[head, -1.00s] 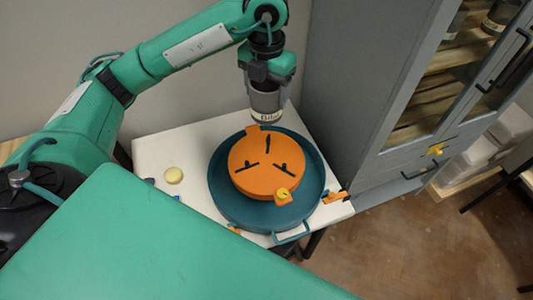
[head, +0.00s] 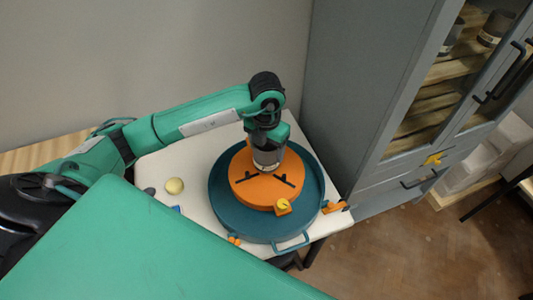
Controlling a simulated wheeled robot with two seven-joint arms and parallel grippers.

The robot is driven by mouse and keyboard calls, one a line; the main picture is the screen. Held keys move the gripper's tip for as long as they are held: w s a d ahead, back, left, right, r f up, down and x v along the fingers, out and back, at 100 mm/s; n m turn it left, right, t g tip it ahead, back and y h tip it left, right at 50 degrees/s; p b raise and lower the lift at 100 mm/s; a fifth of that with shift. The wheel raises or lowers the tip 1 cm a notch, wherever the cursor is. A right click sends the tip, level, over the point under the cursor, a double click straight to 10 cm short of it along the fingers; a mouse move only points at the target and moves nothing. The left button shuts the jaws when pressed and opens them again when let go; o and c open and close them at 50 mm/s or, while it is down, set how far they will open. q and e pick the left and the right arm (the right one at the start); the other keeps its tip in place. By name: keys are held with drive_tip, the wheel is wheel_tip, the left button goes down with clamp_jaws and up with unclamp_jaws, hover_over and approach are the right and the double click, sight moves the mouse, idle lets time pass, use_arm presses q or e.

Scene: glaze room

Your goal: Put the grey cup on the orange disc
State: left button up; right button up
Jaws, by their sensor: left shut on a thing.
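The grey cup (head: 267,159) with a pale label band is in my left gripper (head: 266,145), which is shut on it. The cup is upright over the back part of the orange disc (head: 252,191). I cannot tell whether its base touches the disc. The disc has dark slots and a small orange block with a yellow knob at its front edge. It sits in a round teal tray (head: 225,208). My right gripper is not in view.
The tray stands on a white table (head: 150,165). A pale yellow round thing (head: 174,186) lies left of it. An orange clamp (head: 335,206) is at the table's right edge. A grey cabinet (head: 365,90) with glass doors stands close on the right.

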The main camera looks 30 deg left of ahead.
use_arm(q)
wheel_tip(320, 180, down, 4)
drive_tip(key=shift+r, duration=0.25)
drive_tip(key=shift+f, duration=0.2)
drive_tip(key=o, duration=1.1)
